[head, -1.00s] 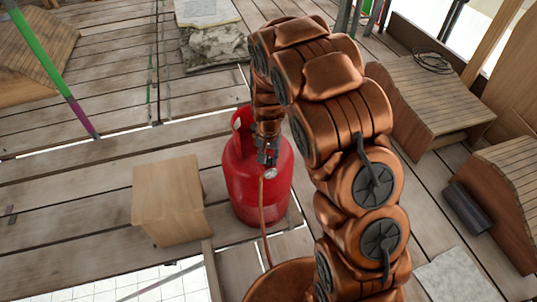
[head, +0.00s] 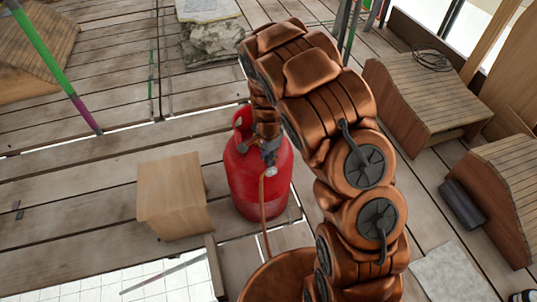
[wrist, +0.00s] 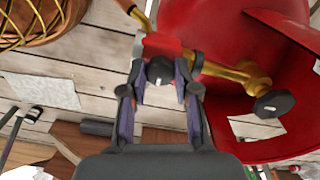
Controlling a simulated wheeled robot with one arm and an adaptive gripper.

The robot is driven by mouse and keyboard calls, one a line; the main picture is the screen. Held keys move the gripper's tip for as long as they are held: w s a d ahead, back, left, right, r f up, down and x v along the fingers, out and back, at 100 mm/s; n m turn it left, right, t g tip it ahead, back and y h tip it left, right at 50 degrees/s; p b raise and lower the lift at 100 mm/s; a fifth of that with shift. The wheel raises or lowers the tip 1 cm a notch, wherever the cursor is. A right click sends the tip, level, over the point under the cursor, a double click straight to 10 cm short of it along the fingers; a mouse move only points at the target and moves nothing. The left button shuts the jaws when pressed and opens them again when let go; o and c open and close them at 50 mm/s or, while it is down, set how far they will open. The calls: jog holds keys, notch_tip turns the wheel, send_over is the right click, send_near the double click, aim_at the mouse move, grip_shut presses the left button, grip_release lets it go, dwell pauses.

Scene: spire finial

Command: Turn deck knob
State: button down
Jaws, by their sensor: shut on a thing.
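A red gas cylinder (head: 250,185) stands upright on the plank deck in the head view. It also fills the right of the wrist view (wrist: 215,25). A red regulator (wrist: 161,44) sits on its brass valve. A small dark knob (wrist: 160,69) with a pale mark faces my camera at the regulator. My gripper (wrist: 160,88) is shut on this knob, one finger on each side. In the head view my gripper (head: 267,153) is at the cylinder's top, with the knob too small to make out. A black handwheel (wrist: 273,104) on the brass valve is apart from my fingers.
A wooden box (head: 174,197) stands left of the cylinder. An orange hose (head: 263,215) runs down from the regulator to a copper-coloured vessel (head: 275,280). Wooden ramp-like pieces (head: 425,95) stand at the right. A gap in the deck lies at lower left.

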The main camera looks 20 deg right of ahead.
jog(key=shift+m, duration=0.4)
jog(key=c, duration=0.8)
grip_release()
jog(key=shift+c, duration=0.2)
notch_tip(320, 180, up, 12)
dwell(0.4)
